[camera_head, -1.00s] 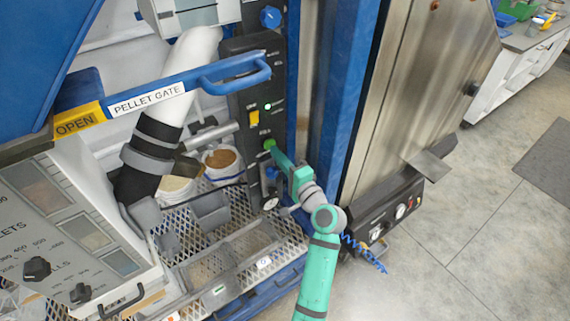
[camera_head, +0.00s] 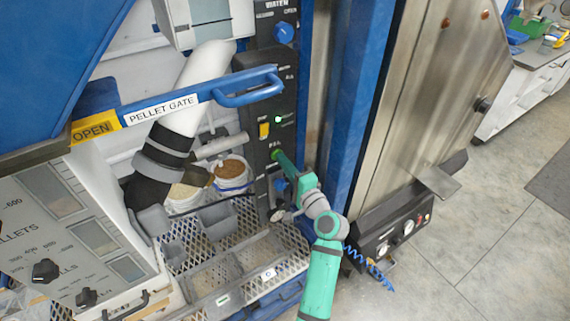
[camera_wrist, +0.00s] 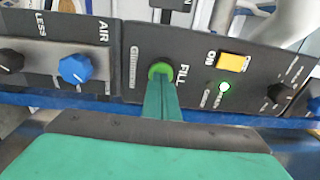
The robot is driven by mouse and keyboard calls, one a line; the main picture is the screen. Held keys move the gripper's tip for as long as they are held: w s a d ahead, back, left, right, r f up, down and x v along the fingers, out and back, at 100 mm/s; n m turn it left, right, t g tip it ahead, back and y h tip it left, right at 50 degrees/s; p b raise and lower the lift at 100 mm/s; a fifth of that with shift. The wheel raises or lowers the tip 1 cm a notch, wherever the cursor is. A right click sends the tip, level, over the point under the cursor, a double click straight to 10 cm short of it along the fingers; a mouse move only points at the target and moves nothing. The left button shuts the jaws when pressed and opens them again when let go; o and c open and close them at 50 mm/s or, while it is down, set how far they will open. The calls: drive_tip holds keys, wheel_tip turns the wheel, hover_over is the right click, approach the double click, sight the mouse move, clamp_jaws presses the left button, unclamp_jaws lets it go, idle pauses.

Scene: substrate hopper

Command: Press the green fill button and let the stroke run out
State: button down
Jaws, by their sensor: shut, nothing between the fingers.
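The green fill button (camera_wrist: 160,70) sits on a black control panel (camera_wrist: 130,60), beside the white word FILL. In the wrist view my gripper (camera_wrist: 161,82) is shut, and its green fingertips overlap the lower part of the button. They look to be at or against it; I cannot tell how far the button is pushed in. In the head view the button (camera_head: 276,154) shows as a small green spot on the dark panel, with my gripper (camera_head: 280,158) at it. A yellow switch (camera_wrist: 232,62) and a lit green lamp (camera_wrist: 224,87) are to its right in the wrist view.
A blue AIR knob (camera_wrist: 75,68) is left of the button in the wrist view. A blue handle marked PELLET GATE (camera_head: 240,90) juts out left of the panel. A blue post (camera_head: 350,110) stands right of my gripper. Buckets (camera_head: 232,172) stand lower left.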

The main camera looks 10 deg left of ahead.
drive_tip(key=shift+a+r, duration=0.15)
drive_tip(key=shift+a, duration=0.4)
drive_tip(key=v, duration=1.5)
drive_tip(key=shift+w+d, duration=0.3)
drive_tip(key=shift+w, duration=0.05)
drive_tip(key=shift+w, duration=0.1)
